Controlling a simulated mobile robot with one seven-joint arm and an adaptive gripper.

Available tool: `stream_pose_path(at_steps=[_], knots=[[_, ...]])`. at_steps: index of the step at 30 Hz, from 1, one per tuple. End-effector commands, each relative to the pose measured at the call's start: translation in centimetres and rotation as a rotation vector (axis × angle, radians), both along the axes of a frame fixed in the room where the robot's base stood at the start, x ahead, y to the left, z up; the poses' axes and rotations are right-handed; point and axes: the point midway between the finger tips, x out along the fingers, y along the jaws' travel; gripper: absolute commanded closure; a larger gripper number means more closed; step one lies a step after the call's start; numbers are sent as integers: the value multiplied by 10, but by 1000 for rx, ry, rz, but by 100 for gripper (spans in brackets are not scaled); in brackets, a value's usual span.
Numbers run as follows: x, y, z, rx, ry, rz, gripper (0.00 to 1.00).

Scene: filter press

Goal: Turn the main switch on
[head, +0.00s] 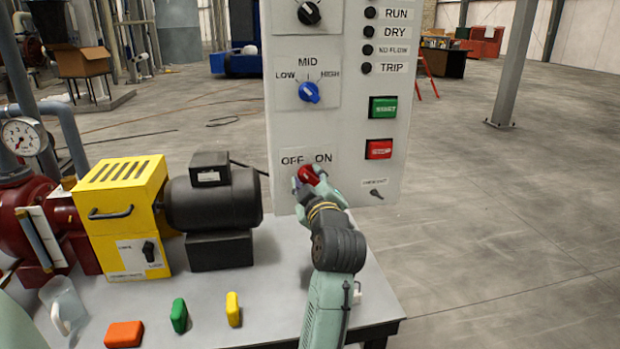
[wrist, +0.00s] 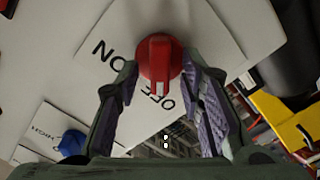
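The main switch is a red rotary knob (head: 308,174) low on the grey control panel (head: 290,130), below the OFF and ON labels. In the wrist view the red knob (wrist: 158,60) shows a raised ridge with a white mark, and the mark points toward the OFF lettering. My gripper (head: 311,179) is at the panel with its fingers around the knob. In the wrist view my gripper (wrist: 160,76) is open, one finger on each side of the knob, with a small gap visible on both sides. The fingers partly hide the knob in the head view.
A blue selector (head: 309,92), a green button (head: 383,107) and a red button (head: 379,149) are on the same panel. A black motor (head: 213,198) and yellow housing (head: 120,205) stand left on the table. Small coloured blocks lie in front. Floor right of the panel is clear.

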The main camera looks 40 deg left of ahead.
Motion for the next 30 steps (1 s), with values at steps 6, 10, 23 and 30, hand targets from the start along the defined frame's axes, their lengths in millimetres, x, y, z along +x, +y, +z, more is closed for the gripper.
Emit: stream_pose_path(at_steps=[6, 10, 23, 30], knots=[[0, 0, 0, 0, 0, 0, 65], [0, 0, 0, 0, 0, 0, 72], [0, 0, 0, 0, 0, 0, 100], [0, 0, 0, 0, 1, -1, 100]])
